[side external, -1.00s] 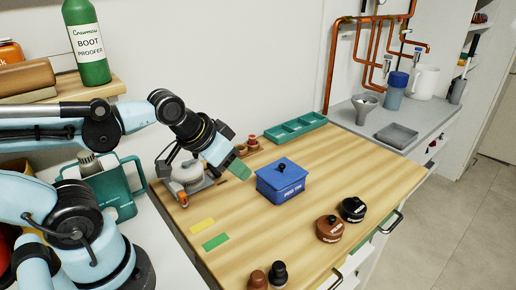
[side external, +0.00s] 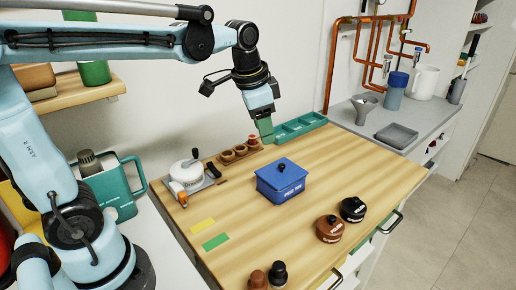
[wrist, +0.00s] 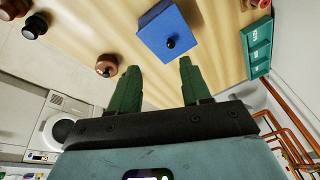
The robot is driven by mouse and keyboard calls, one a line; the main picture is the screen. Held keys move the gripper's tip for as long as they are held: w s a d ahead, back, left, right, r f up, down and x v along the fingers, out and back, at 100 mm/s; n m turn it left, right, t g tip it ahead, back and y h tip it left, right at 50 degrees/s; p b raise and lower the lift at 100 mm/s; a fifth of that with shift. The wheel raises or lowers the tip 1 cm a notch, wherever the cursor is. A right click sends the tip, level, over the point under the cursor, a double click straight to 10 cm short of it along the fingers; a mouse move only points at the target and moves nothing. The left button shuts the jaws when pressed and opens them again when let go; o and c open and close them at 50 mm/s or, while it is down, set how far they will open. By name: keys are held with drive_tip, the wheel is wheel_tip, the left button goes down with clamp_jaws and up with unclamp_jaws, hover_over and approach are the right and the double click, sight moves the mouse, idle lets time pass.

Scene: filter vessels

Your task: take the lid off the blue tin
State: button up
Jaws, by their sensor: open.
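The blue tin (side external: 283,186) stands on the wooden worktop with its blue lid (side external: 281,171) on and a black knob (side external: 281,167) on top. In the wrist view the lid (wrist: 168,32) and its knob (wrist: 170,43) show beyond the gap between my fingers. My gripper (side external: 266,132) has green fingers and hangs above the worktop, behind the tin and a little to its left, apart from it. In the wrist view my gripper (wrist: 157,80) is open, with nothing between the fingers.
A teal divided tray (side external: 297,128) lies behind the tin. A wooden holder with small cups (side external: 240,152) and a white lidded pot (side external: 187,174) stand to the left. Brown (side external: 329,229) and black (side external: 352,209) lidded pots stand at front right.

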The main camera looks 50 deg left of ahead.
drive_tip(key=w+a+m+g, duration=0.1)
drive_tip(key=w+m+g, duration=0.2)
drive_tip(key=w, duration=0.3)
drive_tip(key=m, duration=0.1)
hover_over(282, 165)
drive_tip(key=f, duration=0.7)
drive_tip(key=shift+a+f, duration=0.3)
drive_tip(key=shift+d+f, duration=0.15)
drive_tip(key=shift+f, duration=1.2)
drive_tip(key=shift+d+f, duration=0.1)
drive_tip(key=shift+f, duration=1.2)
clamp_jaws()
